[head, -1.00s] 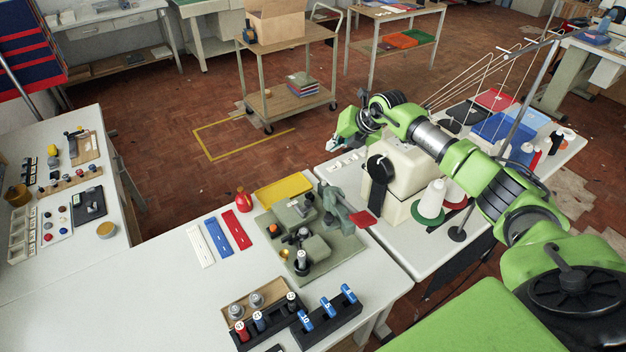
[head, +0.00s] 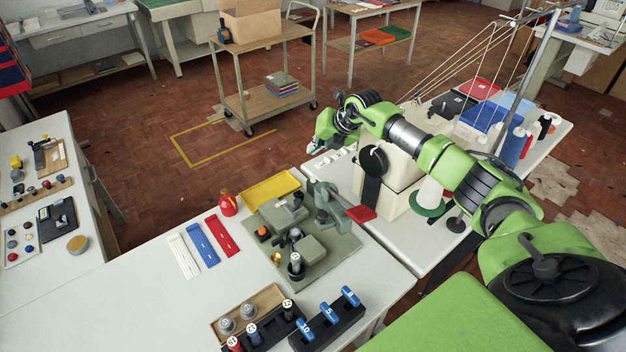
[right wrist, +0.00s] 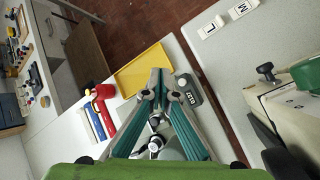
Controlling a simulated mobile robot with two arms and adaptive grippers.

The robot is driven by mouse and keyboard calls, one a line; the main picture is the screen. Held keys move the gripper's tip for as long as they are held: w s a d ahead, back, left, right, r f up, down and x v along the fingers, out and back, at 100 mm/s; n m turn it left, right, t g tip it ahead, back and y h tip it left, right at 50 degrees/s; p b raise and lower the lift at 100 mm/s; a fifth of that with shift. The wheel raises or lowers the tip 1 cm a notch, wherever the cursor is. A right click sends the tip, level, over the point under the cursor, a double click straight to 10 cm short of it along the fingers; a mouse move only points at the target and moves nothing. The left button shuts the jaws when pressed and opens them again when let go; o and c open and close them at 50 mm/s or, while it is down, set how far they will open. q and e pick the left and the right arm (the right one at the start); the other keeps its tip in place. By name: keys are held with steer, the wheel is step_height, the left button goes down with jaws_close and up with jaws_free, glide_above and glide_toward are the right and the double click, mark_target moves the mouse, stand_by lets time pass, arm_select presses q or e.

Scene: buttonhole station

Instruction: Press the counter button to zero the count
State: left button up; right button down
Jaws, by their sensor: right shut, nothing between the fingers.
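The counter (right wrist: 187,90) is a small grey-green box with a number display, clearest in the right wrist view, beside the yellow tray. I cannot clearly pick the counter out in the head view. My right gripper (right wrist: 160,76) is shut and empty; in the wrist view its fingertips appear just left of the counter, apparently above it. In the head view my right gripper (head: 312,148) hangs beyond the cream machine, partly hidden by its own arm. My left gripper is not in view.
The yellow tray (head: 270,188), red oil can (head: 228,205) and coloured strips (head: 202,244) lie near the green mat (head: 335,247). A press with a red-tipped lever (head: 361,213) stands on it. The cream sewing machine (head: 391,178) and thread cones are on the right.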

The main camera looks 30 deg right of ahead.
steer(key=f, duration=0.1)
steer(key=b, duration=0.5)
glide_above(314, 179)
step_height(314, 179, down, 7)
steer(key=shift+r, duration=0.15)
steer(key=shift+f+b, duration=0.4)
steer(key=shift+f, duration=0.05)
stand_by(0.3)
steer(key=shift+f, duration=0.4)
